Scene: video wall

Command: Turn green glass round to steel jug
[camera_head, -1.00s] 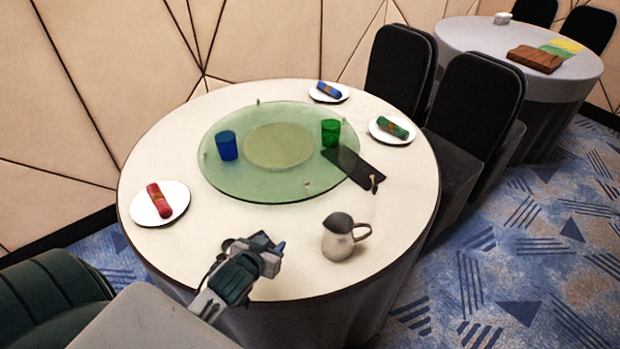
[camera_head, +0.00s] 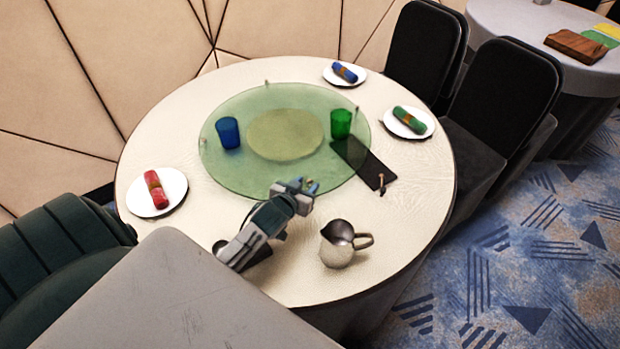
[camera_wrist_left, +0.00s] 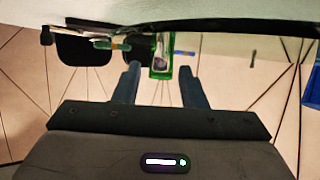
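The green glass (camera_head: 341,123) stands upright on the right part of the round glass turntable (camera_head: 222,170). The steel jug (camera_head: 338,246) stands on the white table in front of the turntable, handle to the right. My left gripper (camera_head: 311,187) is at the turntable's near rim, left of and behind the jug and apart from the green glass. In the left wrist view, which looks upside down, its fingers (camera_wrist_left: 160,88) are spread with nothing visible between them; the green glass (camera_wrist_left: 160,58) shows beyond. Whether the fingertips touch the rim is unclear. My right gripper is out of view.
A blue glass (camera_head: 228,133) stands on the turntable's left part. A black board (camera_head: 375,172) lies under its right edge. Plates with a red (camera_head: 156,189), a blue (camera_head: 345,72) and a green napkin roll (camera_head: 409,119) sit around the table. Chairs (camera_head: 505,95) stand at right.

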